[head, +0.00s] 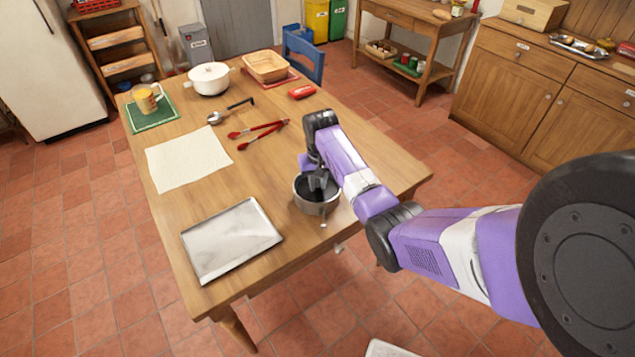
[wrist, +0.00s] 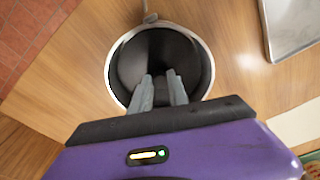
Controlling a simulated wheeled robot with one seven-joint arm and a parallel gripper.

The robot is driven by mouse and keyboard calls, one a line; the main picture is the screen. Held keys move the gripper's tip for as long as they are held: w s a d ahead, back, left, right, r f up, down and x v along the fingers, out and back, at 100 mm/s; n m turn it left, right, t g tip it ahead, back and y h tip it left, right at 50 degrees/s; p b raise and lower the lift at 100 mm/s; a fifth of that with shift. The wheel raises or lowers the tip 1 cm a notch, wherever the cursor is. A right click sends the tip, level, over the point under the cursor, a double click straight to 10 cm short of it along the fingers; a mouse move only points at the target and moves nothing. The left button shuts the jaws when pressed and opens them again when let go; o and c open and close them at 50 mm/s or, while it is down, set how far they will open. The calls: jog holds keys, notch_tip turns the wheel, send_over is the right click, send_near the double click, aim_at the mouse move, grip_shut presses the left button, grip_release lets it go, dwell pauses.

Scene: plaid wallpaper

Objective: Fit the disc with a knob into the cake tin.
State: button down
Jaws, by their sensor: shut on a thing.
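The cake tin (head: 317,207) is a round silver tin near the right front edge of the wooden table, upright, with a clasp on its outside. The wrist view looks down into the tin (wrist: 209,85), and its inside is dark grey. My gripper (wrist: 160,76) points down into the tin's mouth, fingers close together with a narrow gap between the tips. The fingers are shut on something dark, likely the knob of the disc. The disc is hard to tell from the dark inside, and I cannot tell whether it lies flat or tilted.
A metal baking tray (head: 231,240) lies left of the tin, with a cream cloth (head: 187,158) behind it. Red tongs (head: 259,132), a spoon, a white pot (head: 209,78), a basket and a glass jug stand farther back. The table's right edge is close to the tin.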

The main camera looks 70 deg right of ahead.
jog(key=shift+f, duration=0.25)
jog(key=c, duration=1.3)
grip_release()
